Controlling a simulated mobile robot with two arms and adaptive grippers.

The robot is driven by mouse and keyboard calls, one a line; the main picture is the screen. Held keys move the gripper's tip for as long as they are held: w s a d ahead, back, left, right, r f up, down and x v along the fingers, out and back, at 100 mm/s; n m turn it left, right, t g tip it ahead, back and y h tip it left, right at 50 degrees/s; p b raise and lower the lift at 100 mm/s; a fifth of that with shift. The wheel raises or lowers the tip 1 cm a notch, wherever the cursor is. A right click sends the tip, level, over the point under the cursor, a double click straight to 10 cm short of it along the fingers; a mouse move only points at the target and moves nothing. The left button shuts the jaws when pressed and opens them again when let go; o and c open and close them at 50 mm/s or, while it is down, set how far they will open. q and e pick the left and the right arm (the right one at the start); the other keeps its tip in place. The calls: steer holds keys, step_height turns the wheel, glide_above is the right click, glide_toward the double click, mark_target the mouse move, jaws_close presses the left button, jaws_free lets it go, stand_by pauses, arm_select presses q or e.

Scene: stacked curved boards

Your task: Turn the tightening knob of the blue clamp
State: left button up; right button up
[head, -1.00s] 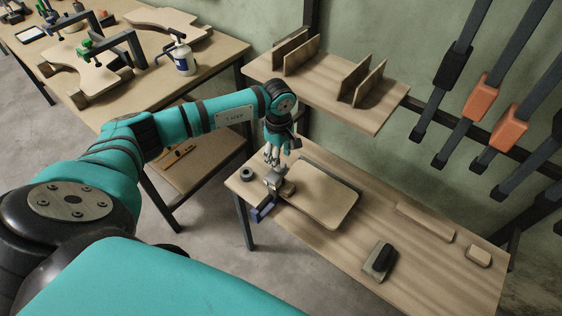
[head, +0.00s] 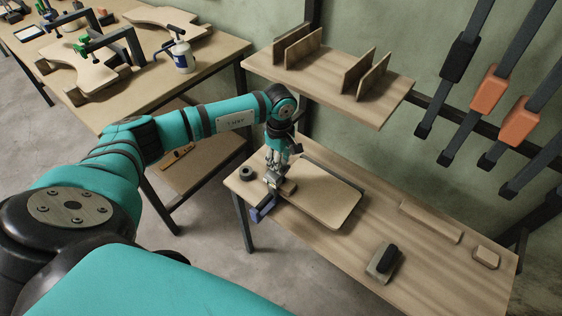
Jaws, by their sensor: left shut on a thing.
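The blue clamp (head: 262,209) sits at the left front edge of the low wooden table, beside a stack of curved boards (head: 325,196). Its blue part hangs at the table edge, and a grey upper part lies over the corner of the boards. My left gripper (head: 275,171) points down at the top of the clamp, with its fingers closed around the knob there. The knob itself is mostly hidden by the fingers. My right gripper is not in view.
A dark roll (head: 246,173) lies left of the clamp. A sanding block (head: 384,262) and wood pieces (head: 430,221) lie to the right on the table (head: 340,248). A shelf (head: 340,92) with upright dividers overhangs the back. Orange-and-black clamps (head: 488,88) hang on the wall.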

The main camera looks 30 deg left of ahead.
arm_select(q)
steer(key=n, duration=0.3)
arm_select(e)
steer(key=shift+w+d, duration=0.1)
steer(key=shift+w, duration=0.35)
arm_select(q)
steer(key=shift+n, duration=0.3)
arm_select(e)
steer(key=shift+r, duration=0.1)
arm_select(q)
steer(key=n, duration=0.3)
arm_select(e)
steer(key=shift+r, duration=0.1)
arm_select(q)
steer(key=shift+n, duration=0.3)
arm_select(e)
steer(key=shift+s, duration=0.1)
arm_select(q)
steer(key=n, duration=0.3)
steer(key=shift+f+p, duration=0.1)
steer(key=shift+p, duration=0.3)
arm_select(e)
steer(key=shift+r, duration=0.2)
arm_select(q)
steer(key=shift+s, duration=0.1)
